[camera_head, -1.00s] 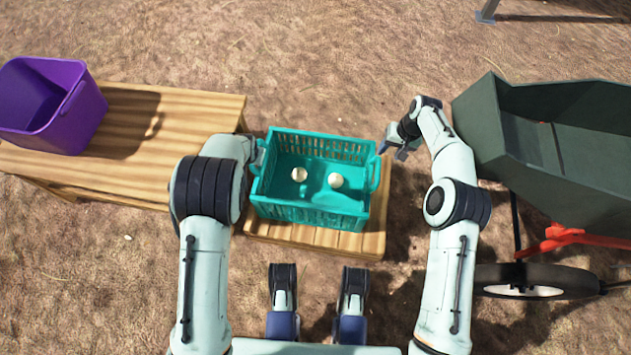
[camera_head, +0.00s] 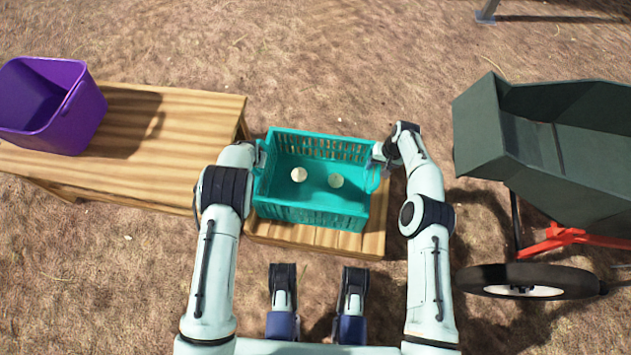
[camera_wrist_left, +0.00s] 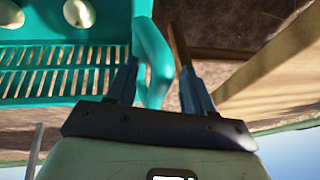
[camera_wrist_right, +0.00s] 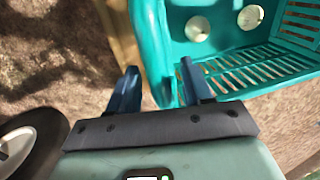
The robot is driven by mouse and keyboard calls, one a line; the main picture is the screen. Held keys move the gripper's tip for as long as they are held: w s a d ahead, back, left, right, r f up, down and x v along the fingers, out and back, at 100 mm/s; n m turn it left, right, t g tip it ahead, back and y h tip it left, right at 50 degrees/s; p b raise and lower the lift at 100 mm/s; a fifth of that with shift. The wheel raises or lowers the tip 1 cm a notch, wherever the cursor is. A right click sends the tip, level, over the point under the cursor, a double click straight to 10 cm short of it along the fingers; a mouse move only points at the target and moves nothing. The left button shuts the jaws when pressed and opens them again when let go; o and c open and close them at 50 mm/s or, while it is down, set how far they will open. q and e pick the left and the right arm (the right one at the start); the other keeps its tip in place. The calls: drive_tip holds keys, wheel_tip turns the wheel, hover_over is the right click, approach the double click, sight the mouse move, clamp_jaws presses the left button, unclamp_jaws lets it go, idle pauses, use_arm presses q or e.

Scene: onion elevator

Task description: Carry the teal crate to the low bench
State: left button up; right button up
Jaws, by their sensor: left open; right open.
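The teal crate (camera_head: 310,213) stands upright on a small wooden platform (camera_head: 340,241) in the head view, with two pale onions (camera_head: 299,174) inside. My left gripper (camera_head: 262,154) is open at the crate's left end. In the left wrist view its fingers (camera_wrist_left: 158,88) stand either side of the crate's handle (camera_wrist_left: 152,55). My right gripper (camera_head: 380,154) is open at the right end. In the right wrist view its fingers (camera_wrist_right: 160,90) straddle the crate's end handle, partly hidden by one finger. Whether the fingers touch the handles cannot be told.
A wooden bench (camera_head: 175,140) stands at the left, with a purple bin (camera_head: 70,115) on its far left part and bare planks to the right. A dark green cart (camera_head: 480,130) with a black wheel (camera_head: 480,281) is at the right. Bare ground lies behind the crate.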

use_arm(q)
clamp_jaws()
use_arm(e)
clamp_jaws()
use_arm(q)
drive_tip(key=shift+w+r, duration=0.1)
use_arm(e)
drive_tip(key=shift+r, duration=0.1)
idle(0.8)
